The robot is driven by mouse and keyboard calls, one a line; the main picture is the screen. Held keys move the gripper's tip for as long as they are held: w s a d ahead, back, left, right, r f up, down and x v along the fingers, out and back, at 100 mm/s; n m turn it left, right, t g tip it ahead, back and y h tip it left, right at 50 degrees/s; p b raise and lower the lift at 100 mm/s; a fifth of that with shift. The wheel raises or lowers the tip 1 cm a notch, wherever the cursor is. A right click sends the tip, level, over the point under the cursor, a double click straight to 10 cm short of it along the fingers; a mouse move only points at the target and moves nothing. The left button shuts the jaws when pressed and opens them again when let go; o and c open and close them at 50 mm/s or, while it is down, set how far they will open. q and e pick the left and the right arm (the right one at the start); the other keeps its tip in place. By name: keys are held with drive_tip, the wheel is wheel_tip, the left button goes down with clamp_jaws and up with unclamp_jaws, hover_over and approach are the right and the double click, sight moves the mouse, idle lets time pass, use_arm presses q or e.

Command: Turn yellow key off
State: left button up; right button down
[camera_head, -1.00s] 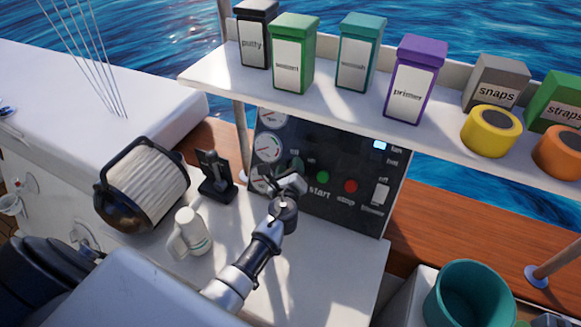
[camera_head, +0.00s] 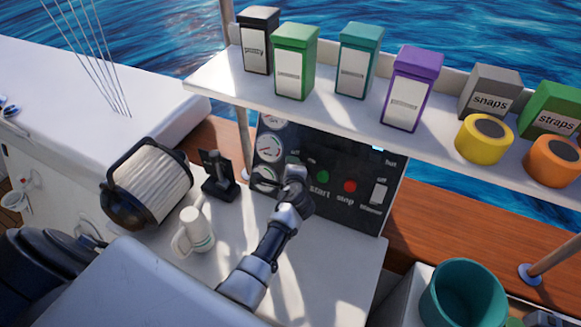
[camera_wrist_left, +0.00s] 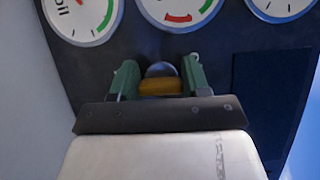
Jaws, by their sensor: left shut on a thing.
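The yellow key (camera_wrist_left: 160,86) shows in the left wrist view, at the dark control panel (camera_wrist_left: 235,45) just below the gauges. A round grey metal part (camera_wrist_left: 160,69) shows right behind it. My left gripper (camera_wrist_left: 160,82) has its two green fingers on either side of the key and is shut on it. In the head view my left gripper (camera_head: 293,180) is up against the panel (camera_head: 335,160), and the wrist hides the key there. My right gripper is in neither view.
A shelf (camera_head: 330,103) with several labelled boxes and tape rolls overhangs the panel. A green start button (camera_head: 323,177) and red stop button (camera_head: 350,186) sit to the right.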

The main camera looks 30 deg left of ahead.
use_arm(q)
drive_tip(key=shift+n, duration=0.4)
drive_tip(key=o, duration=0.9)
